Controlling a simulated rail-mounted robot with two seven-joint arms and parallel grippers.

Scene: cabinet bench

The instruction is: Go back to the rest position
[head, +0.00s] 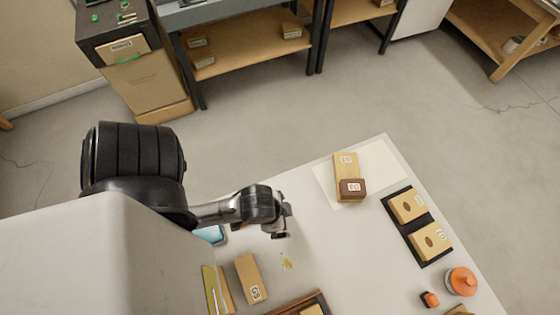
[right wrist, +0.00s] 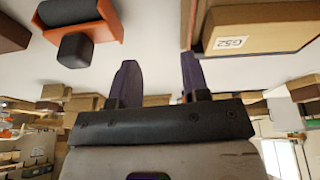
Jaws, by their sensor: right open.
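In the head view my left gripper (head: 281,228) is over the left part of the white table (head: 320,225). Its fingers are small and dark there, so I cannot tell whether they are apart. Nothing is clearly held in it. My right gripper (right wrist: 158,75) shows only in the right wrist view. Its two dark fingers stand apart with nothing between them.
A box (head: 251,278) and a blue item (head: 212,234) lie near my left gripper. A black tray (head: 418,227) with two boxes is at right, near an orange-topped container (head: 461,281). In the right wrist view, a labelled box (right wrist: 262,28) is beside one finger and an orange-and-black object (right wrist: 85,30) is at upper left.

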